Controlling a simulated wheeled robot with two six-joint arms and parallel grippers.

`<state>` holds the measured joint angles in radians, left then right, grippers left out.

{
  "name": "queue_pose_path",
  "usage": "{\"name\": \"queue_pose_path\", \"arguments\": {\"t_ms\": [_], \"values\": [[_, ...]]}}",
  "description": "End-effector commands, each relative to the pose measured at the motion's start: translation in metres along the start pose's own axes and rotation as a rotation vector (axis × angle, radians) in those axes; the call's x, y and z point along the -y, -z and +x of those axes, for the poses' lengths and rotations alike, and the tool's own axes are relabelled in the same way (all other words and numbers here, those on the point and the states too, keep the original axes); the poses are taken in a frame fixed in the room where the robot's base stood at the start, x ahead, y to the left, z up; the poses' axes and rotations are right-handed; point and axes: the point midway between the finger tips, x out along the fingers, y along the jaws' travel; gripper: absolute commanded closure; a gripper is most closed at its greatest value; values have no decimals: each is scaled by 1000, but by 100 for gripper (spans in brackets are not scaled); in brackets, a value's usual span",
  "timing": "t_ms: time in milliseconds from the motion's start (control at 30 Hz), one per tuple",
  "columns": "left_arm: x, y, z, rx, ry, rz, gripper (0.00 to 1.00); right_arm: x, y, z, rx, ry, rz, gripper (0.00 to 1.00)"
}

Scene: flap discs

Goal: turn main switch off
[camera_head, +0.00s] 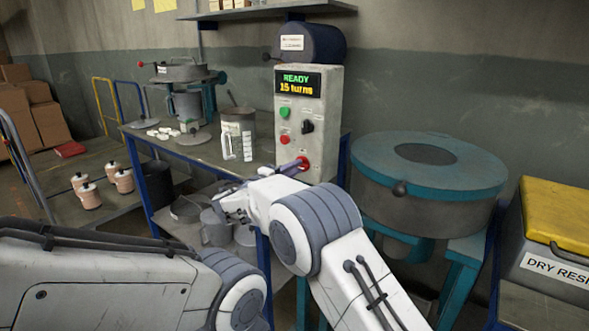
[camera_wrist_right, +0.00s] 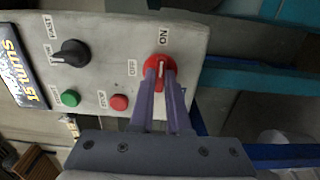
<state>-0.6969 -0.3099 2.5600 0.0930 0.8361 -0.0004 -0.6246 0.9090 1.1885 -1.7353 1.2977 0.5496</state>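The main switch is a red rotary knob low on the grey control box; it shows in the head view (camera_head: 304,163) and in the right wrist view (camera_wrist_right: 153,68). Its grip bar points toward the ON label; the OFF label is to one side. My right gripper (camera_head: 290,168) is at the knob, and its two purple fingers (camera_wrist_right: 162,80) flank the bar with a narrow gap, seemingly closed on it. The fingers partly hide the bar.
The control box (camera_head: 331,140) has a display reading READY 15 turns, a black selector (camera_head: 307,127), a green button (camera_head: 285,112) and a red button (camera_head: 284,139). A teal-lidded drum (camera_head: 465,175) stands right of it. A workbench (camera_head: 215,152) with parts stands left.

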Motion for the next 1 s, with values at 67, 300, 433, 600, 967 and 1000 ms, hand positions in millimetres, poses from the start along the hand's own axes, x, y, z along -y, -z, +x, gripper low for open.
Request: {"name": "queue_pose_path", "arguments": {"t_ms": [67,300,433,600,967,1000], "values": [[0,0,0,0,0,0,100,0,0,0,0,1,0,100],[0,0,-1,0,0,0,100,0,0,0,0,1,-13,100],[0,0,-4,0,0,0,100,0,0,0,-1,1,-51,100],[-1,0,-9,0,0,0,100,-1,0,-1,-1,2,-148,100],[-2,2,-30,0,0,0,100,-2,1,-1,-2,2,-473,100],[-2,2,-33,0,0,0,100,-2,1,-1,-2,2,-512,100]]}}
